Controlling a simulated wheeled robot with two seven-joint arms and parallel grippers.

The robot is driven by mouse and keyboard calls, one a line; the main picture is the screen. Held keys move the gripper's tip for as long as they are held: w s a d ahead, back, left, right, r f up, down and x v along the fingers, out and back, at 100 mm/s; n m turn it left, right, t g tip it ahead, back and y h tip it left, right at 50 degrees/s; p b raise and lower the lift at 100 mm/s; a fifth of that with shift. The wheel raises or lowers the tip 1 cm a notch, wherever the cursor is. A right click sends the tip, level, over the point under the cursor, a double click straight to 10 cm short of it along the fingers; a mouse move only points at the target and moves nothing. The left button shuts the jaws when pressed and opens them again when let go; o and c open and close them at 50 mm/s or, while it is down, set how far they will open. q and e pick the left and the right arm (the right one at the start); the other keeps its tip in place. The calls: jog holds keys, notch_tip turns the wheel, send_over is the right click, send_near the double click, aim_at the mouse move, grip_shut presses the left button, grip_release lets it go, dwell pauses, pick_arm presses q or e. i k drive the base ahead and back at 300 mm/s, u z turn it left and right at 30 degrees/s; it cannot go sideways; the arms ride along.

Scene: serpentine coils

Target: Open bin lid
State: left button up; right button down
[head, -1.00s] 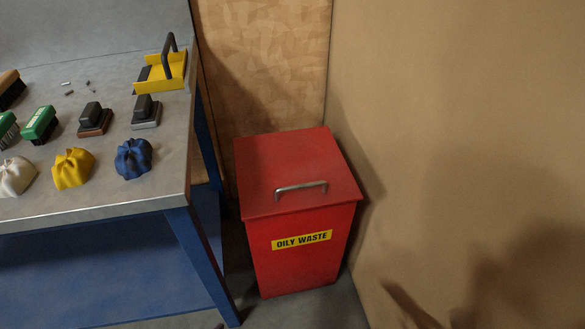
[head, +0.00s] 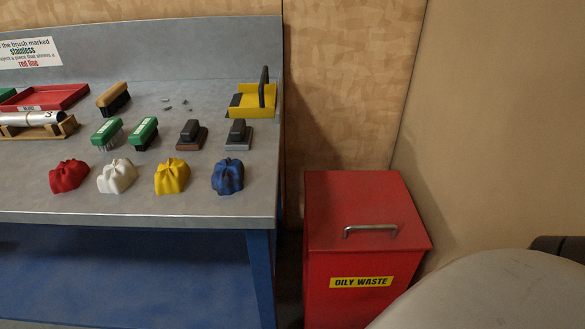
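The red oily waste bin (head: 330,300) stands on the floor just right of the workbench, against the back wall. Its flat red lid (head: 358,200) is closed. A metal bar handle (head: 371,228) is fixed near the lid's front edge. A yellow label reading "OILY WASTE" is on the bin's front. Part of my own arm fills the lower right corner and covers the bin's lower right side. Neither gripper shows.
The workbench (head: 200,205) on the left holds bunched cloths, including a blue cloth (head: 228,177), several brushes, two dark-handled blocks, a yellow dustpan-like tray (head: 252,105) and a red tray (head: 62,97). A tan wall closes the right side.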

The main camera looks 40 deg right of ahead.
aim_at(347, 211)
jog(key=u, duration=0.25)
jog(key=i, duration=0.5)
jog(key=z, duration=2.4)
